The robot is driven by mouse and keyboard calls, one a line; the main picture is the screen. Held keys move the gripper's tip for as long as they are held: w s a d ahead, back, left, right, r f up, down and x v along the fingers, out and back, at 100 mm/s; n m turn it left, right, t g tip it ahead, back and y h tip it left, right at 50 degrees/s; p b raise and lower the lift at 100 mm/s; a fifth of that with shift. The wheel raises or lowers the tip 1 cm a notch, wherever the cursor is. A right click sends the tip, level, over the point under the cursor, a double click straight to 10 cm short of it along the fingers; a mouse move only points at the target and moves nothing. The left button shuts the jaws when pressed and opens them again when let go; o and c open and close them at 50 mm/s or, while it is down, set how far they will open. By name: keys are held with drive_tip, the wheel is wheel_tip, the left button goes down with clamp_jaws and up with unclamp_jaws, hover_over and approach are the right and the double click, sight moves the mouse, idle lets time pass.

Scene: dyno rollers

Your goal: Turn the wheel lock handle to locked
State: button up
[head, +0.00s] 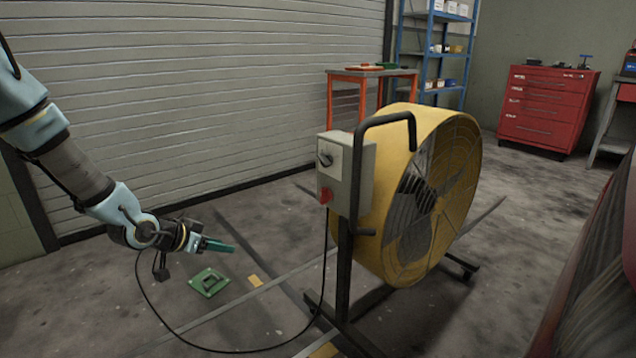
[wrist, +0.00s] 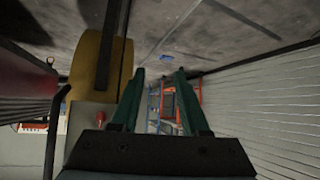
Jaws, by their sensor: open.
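No part is clearly marked as the wheel lock handle, and I cannot tell which one it is. The yellow drum fan (head: 385,237) stands on a dark frame. A grey control box (head: 356,182) on its near side bears a dark knob (head: 325,158) on a pale plate and a red knob (head: 325,195) below it. My gripper (head: 232,248) is left of the box and lower, apart from it. Its green fingers are spread and empty in the wrist view (wrist: 160,72). That upside-down view also shows the fan (wrist: 88,65) and the red knob (wrist: 100,116).
A green plate (head: 201,289) with a dark block lies on the floor below my gripper. A black cable (head: 180,335) loops over the floor. The shutter (head: 200,90) runs behind. An orange-legged table (head: 333,100), blue shelf (head: 440,52) and red cabinet (head: 545,110) stand at the back.

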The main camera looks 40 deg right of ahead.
drive_tip(key=s+d+r+m+g+h+p, duration=0.2)
drive_tip(key=s+d+r+h, duration=0.2)
drive_tip(key=d, duration=0.5)
drive_tip(key=m+g+h, duration=0.2)
drive_tip(key=h, duration=0.2)
approach(321, 193)
drive_tip(key=d, duration=0.9)
drive_tip(key=shift+s+d+f, duration=0.2)
drive_tip(key=shift+s, duration=0.1)
clamp_jaws()
